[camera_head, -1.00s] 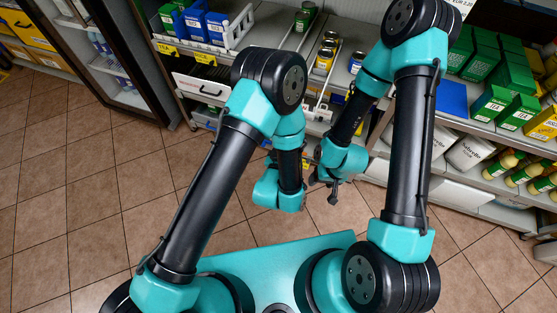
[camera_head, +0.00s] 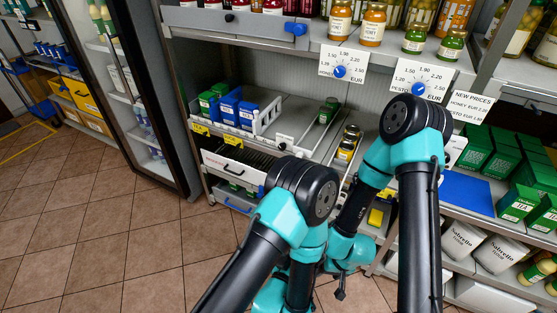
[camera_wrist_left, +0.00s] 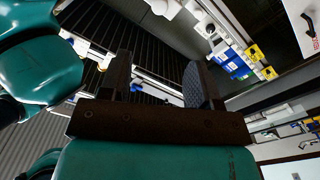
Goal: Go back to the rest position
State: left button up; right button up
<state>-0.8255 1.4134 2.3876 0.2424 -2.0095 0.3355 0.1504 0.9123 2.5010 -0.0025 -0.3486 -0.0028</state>
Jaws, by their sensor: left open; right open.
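My right gripper (camera_head: 341,282) shows low in the head view, in front of the shelf unit. It is open and empty, and clear of the shelves. My left arm folds down at the lower middle of the head view, and its gripper is hidden or cut off there. In the left wrist view my left gripper (camera_wrist_left: 160,85) shows two dark fingers standing apart with nothing between them. Both arms are bent and hold nothing.
A shelf unit carries blue boxes (camera_head: 238,108), green boxes (camera_head: 517,203), jars (camera_head: 372,24) and a blue mat (camera_head: 467,192). Dial signs (camera_head: 341,63) hang on the upper shelf edge. A glass-door cabinet stands at the left. The tiled floor (camera_head: 95,235) at the left is free.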

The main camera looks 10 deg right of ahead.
pick_arm(q)
jog(key=w+a+f+n+g+y, duration=0.1)
jog(key=w+a+f+g+y, duration=0.25)
jog(key=a, duration=0.45)
jog(key=w+a+f+n+g+y, duration=0.1)
jog(key=w+a+f+g+y, duration=0.3)
jog(key=a, duration=0.5)
jog(key=s+a+f+g, duration=0.1)
jog(key=s+a+g, duration=0.2)
jog(key=a, duration=0.6)
jog(key=s+a+f+n+g, duration=0.1)
jog(key=s+a+f+g, duration=0.1)
jog(key=s+a, duration=0.6)
jog(key=shift+a+n+g+h, duration=0.35)
jog(key=shift+a+g, duration=0.15)
jog(key=shift+g, duration=0.15)
pick_arm(e)
jog(key=shift+c, duration=0.4)
